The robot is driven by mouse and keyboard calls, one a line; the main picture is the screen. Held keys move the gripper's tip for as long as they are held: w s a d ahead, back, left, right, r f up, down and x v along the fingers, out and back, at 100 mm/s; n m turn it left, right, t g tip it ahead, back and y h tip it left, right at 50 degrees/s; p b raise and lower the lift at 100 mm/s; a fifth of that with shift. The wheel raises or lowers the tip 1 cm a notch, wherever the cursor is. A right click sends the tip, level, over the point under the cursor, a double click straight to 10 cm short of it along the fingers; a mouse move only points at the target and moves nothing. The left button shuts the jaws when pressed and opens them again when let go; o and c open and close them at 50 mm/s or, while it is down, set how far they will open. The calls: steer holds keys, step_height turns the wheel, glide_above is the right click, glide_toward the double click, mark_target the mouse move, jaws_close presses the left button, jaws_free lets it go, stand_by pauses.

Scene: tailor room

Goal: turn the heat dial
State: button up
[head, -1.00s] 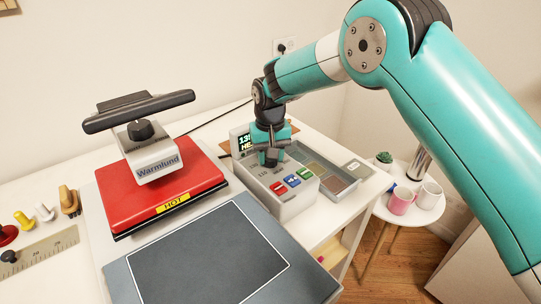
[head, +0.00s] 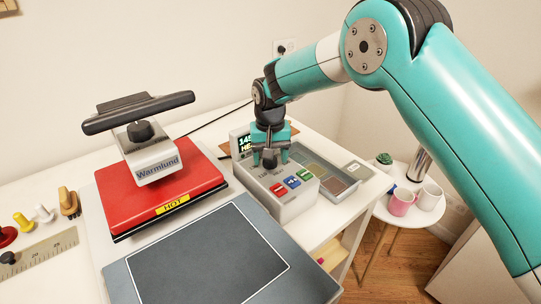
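The control box (head: 296,204) of the heat press stands right of the press, with red, blue and green buttons on its sloped front. My gripper (head: 270,157) points down over the box's upper part. Its two fingers stand on either side of the dark heat dial (head: 269,159) and appear closed on it. The dial is mostly hidden by the fingers. The lit display (head: 243,144) behind the gripper is partly covered; it shows a number starting with 14 and letters starting with HE.
The red heat press (head: 165,190) marked HOT stands open at left, with a grey lower plate (head: 210,255). A tray (head: 335,178) with swatches lies right of the box. Mugs (head: 402,201) and a small plant stand on a round side table.

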step_height(320, 180, up, 17)
steer(key=b, duration=0.2)
steer(key=shift+r, duration=0.2)
stand_by(0.4)
